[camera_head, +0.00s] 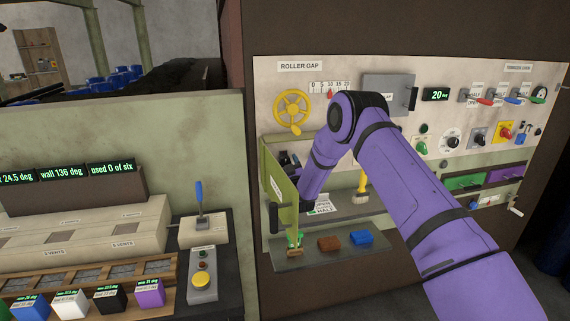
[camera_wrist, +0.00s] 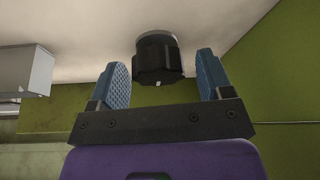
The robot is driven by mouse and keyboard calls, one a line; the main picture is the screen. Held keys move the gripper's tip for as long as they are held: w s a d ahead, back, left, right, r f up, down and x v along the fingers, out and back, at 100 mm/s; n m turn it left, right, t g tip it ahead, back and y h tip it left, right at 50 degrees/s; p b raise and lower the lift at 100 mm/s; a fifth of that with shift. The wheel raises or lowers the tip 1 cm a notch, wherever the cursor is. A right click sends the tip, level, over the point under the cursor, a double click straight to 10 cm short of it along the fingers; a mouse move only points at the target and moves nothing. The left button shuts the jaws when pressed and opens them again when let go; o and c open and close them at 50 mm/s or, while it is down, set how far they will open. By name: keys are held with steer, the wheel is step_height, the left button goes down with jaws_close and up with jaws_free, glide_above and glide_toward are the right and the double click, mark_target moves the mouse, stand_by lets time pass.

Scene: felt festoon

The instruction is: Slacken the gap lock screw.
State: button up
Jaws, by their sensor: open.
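A black ribbed knob (camera_wrist: 158,62) with a grey collar, which looks like the gap lock screw, sticks out from a pale surface in the wrist view. My gripper (camera_wrist: 161,72) is open, with one blue ridged finger on each side of the knob. A gap shows between the knob and each finger, and I cannot tell how deep the knob sits between them. In the head view, my gripper (camera_head: 290,160) is at the panel below the yellow handwheel (camera_head: 292,108). I cannot make out the knob there.
An olive-green open door or flap (camera_head: 278,185) stands close to my gripper. A grey box (camera_wrist: 25,70) is at left in the wrist view.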

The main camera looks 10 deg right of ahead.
steer(key=shift+w+r, duration=0.1)
steer(key=shift+w, duration=0.05)
steer(key=shift+c, duration=0.5)
steer(key=c, duration=0.8)
steer(key=shift+n, duration=0.5)
